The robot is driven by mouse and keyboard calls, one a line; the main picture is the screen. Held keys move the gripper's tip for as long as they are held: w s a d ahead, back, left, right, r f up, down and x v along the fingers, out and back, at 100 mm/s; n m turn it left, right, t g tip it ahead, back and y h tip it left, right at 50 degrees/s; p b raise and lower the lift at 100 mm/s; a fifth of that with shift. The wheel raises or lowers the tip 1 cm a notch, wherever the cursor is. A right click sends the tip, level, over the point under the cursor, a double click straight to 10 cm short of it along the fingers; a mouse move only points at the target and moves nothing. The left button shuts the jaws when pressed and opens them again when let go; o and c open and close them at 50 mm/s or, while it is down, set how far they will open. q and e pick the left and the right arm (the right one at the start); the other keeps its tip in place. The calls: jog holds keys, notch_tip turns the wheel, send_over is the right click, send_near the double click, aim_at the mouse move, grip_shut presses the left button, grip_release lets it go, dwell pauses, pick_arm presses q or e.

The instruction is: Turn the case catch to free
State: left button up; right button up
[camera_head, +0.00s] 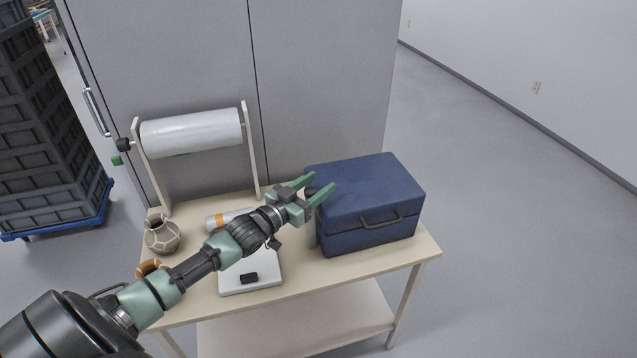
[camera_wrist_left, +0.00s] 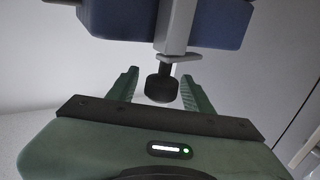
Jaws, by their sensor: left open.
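The blue case (camera_head: 365,195) stands closed on the right part of the table, its dark handle (camera_head: 381,220) on the front side. In the left wrist view the case (camera_wrist_left: 225,22) fills the top. A grey bar (camera_wrist_left: 176,28) with a dark round knob (camera_wrist_left: 162,87) stands out from it; this looks like the catch. My left gripper (camera_head: 322,183) is at the case's left side, open, with green fingers. In the wrist view the knob sits between the fingers (camera_wrist_left: 160,74), with gaps showing on both sides. My right gripper is not in view.
The table (camera_head: 335,274) also carries a roll on a stand (camera_head: 192,132), a cracked pot (camera_head: 161,234), an orange-banded cylinder (camera_head: 214,221) and a white board (camera_head: 232,289) with a black block (camera_head: 249,278). Grey cabinets (camera_head: 320,70) stand behind. Stacked crates (camera_head: 45,140) are at left.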

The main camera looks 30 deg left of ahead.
pick_arm(q)
jog(key=shift+w, duration=0.3)
jog(key=shift+d, duration=0.1)
grip_shut()
jog(key=shift+r+n+y+p, duration=0.25)
jog(key=shift+n+y+p, duration=0.15)
jog(key=shift+y+p, duration=0.15)
jog(key=shift+n+y+p, duration=0.3)
jog(key=shift+y+p, duration=0.1)
jog(key=shift+y, duration=0.05)
jog(key=shift+a+n+y+p, duration=0.25)
jog(key=shift+n+y+p, duration=0.3)
jog(key=shift+y, duration=0.25)
jog(key=shift+a+f+n+y, duration=0.2)
jog(key=shift+n+y, duration=0.15)
jog(key=shift+y, duration=0.35)
